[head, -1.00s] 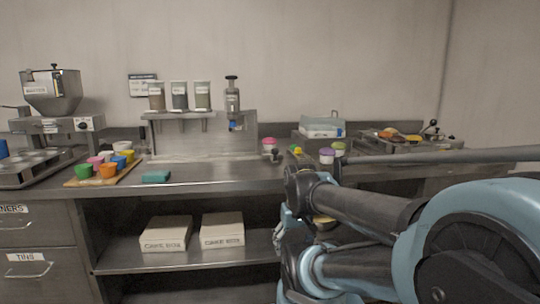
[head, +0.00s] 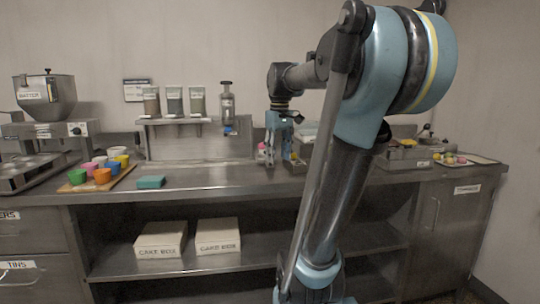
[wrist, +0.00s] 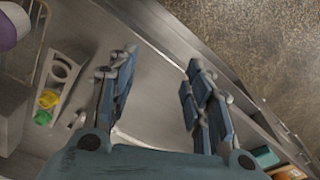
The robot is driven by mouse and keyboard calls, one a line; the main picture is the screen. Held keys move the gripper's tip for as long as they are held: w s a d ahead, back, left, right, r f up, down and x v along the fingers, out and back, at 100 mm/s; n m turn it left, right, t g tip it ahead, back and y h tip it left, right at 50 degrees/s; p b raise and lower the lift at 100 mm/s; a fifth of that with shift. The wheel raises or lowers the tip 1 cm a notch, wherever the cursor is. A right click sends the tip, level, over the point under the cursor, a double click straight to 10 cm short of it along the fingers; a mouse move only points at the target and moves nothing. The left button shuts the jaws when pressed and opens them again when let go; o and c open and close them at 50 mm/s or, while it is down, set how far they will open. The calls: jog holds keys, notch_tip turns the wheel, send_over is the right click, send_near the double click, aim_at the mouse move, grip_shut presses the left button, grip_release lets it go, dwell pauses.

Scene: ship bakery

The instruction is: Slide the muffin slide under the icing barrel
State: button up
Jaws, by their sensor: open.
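The icing barrel (head: 227,107), a grey cylinder with a dark top and blue nozzle (head: 231,131), is mounted upright at the back wall, right of the canister shelf. What looks like the muffin slide (wrist: 62,70) is a pale strip with round holes at the left of the wrist view. A yellow piece (wrist: 48,99) and a green piece (wrist: 42,117) sit at its lower end. In the head view my gripper mostly hides it. My gripper (head: 281,163) points down over the counter, right of the barrel. In the wrist view its fingers (wrist: 162,65) are apart with bare counter between them.
A teal block (head: 150,182) lies near the counter's front edge, beside a board of coloured cups (head: 98,184). Trays with small round items (head: 458,159) stand at the right. Cake boxes (head: 218,236) are on the lower shelf. The counter (head: 215,178) below the barrel is clear.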

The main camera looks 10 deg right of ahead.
jog(key=w+r+n+g, duration=0.1)
jog(key=w+r+n, duration=0.3)
jog(key=w+r, duration=1.05)
jog(key=f, duration=0.6)
jog(key=w+f, duration=0.1)
jog(key=f, duration=1.1)
jog(key=shift+w+f, duration=0.25)
jog(key=shift+w, duration=0.1)
jog(key=shift+c, duration=0.5)
grip_shut()
